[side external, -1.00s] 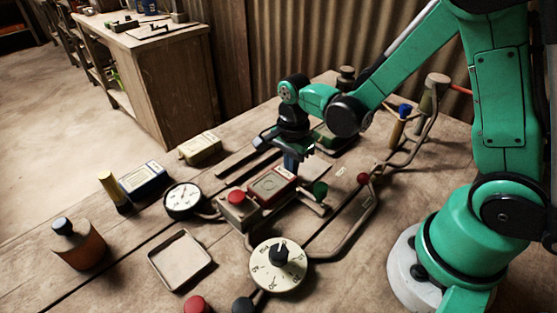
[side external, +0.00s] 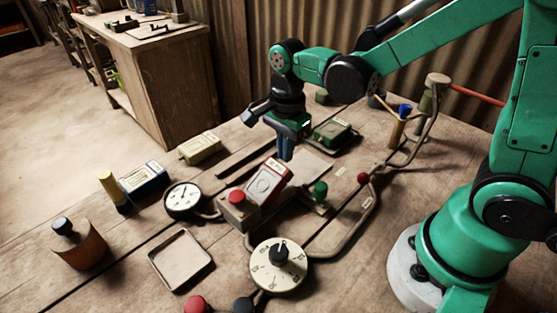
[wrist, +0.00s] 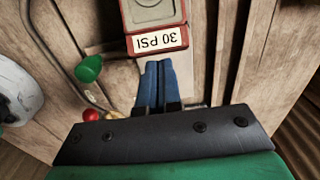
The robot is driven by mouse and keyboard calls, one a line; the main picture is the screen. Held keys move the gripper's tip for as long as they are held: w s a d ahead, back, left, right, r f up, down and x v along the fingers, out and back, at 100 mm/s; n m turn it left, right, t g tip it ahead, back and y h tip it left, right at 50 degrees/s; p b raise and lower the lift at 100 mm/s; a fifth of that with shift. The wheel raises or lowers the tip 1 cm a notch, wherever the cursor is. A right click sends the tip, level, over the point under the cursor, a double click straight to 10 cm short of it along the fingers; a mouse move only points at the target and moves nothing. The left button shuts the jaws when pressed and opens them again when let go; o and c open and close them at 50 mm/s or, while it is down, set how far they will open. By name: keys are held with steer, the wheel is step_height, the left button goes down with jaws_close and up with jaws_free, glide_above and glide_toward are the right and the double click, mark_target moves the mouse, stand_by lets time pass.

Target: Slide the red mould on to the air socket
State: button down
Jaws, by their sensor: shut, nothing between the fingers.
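The red mould (side external: 268,182) has a pale plate on top and a white label on its far end. It looks tilted in the side view, far end higher, near end against the grey box with a red button (side external: 238,207). The air socket cannot be made out separately; the contact at the box is hidden. My gripper (side external: 286,157) is shut and empty, just beyond the mould's labelled end. In the wrist view my blue fingers (wrist: 157,70) point at the mould (wrist: 155,12), near its "30 PSI" label; whether they touch it is unclear.
A green knob (side external: 320,189) and a bent pipe (side external: 352,225) lie right of the mould. A green mould (side external: 333,133) sits behind. A dial (side external: 279,266), a gauge (side external: 184,199) and an empty tray (side external: 181,260) are in front and left. A yellow mould (side external: 200,149) lies back left.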

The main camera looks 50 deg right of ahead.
step_height(320, 180, up, 4)
steer(key=m, duration=0.1)
glide_toward(296, 177)
steer(key=d+r, duration=0.3)
step_height(296, 177, down, 9)
steer(key=shift+s+f, duration=0.1)
steer(key=shift+f, duration=0.1)
steer(key=a, duration=0.3)
steer(key=shift+f, duration=0.25)
steer(key=shift+w+a, duration=0.2)
steer(key=shift+a, duration=0.3)
steer(key=shift+a, duration=0.85)
